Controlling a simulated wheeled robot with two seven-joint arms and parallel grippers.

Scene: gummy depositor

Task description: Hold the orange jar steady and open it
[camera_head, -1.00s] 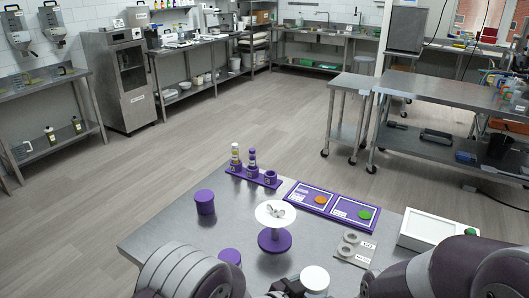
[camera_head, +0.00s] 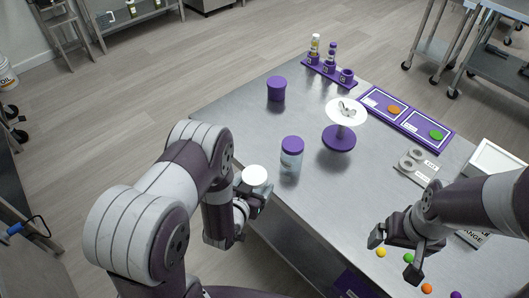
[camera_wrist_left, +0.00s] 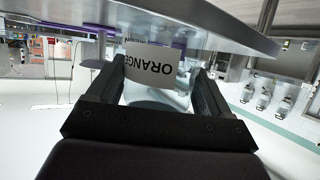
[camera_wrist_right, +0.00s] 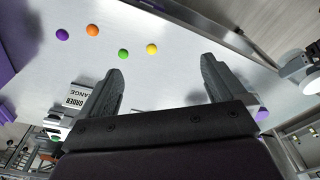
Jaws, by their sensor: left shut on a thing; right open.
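The orange jar has a white lid (camera_head: 254,176) in the head view. Its white label reading ORANGE (camera_wrist_left: 152,65) appears upside down in the left wrist view. My left gripper (camera_head: 254,197) is shut around the jar's clear body, holding it upright near the table's left front edge. The fingers hide much of the body in the head view. My right gripper (camera_head: 396,256) is open and empty over the right front of the table, apart from the jar. Its two spread fingers also show in the right wrist view (camera_wrist_right: 163,80).
A purple-lidded jar (camera_head: 291,155) stands beside the held jar. Several colored gummies (camera_wrist_right: 93,30) lie near my right gripper, with an order card (camera_wrist_right: 76,98).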

